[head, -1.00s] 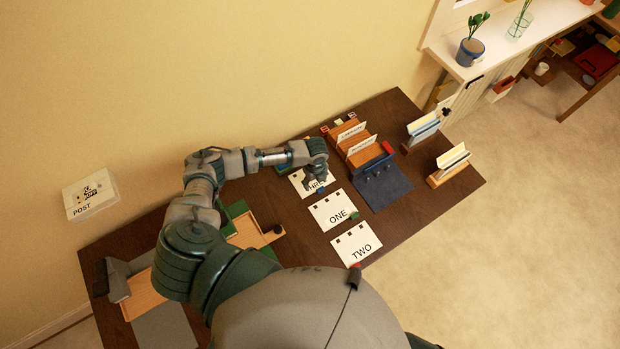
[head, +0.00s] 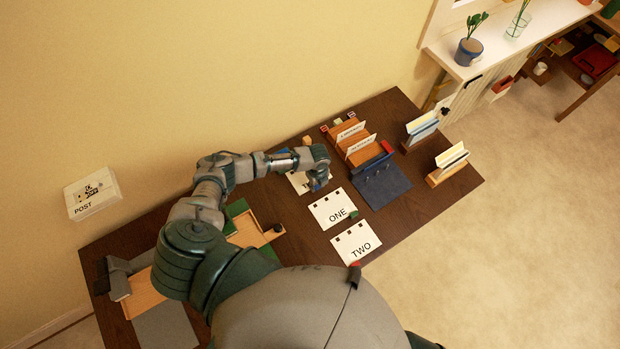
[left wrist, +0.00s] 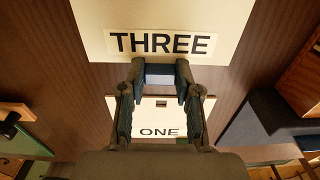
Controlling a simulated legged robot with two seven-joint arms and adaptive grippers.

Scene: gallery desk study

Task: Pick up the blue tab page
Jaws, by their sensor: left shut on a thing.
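The page marked THREE (left wrist: 160,18) is white and has a blue tab (left wrist: 160,80) at its lower edge. My left gripper (left wrist: 159,74) is shut on the blue tab in the left wrist view. The page looks much larger than page ONE (left wrist: 160,125) there, so it appears raised above the desk. In the head view, my left gripper (head: 319,184) and wrist cover most of the THREE page (head: 298,183). My right gripper is not in view.
Pages ONE (head: 332,210) and TWO (head: 356,243) lie on the dark desk (head: 430,210). A blue binder mat (head: 384,187) and a wooden file rack (head: 345,128) stand to the right. Card holders (head: 447,170) sit near the right edge. A wooden tray (head: 248,233) is left.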

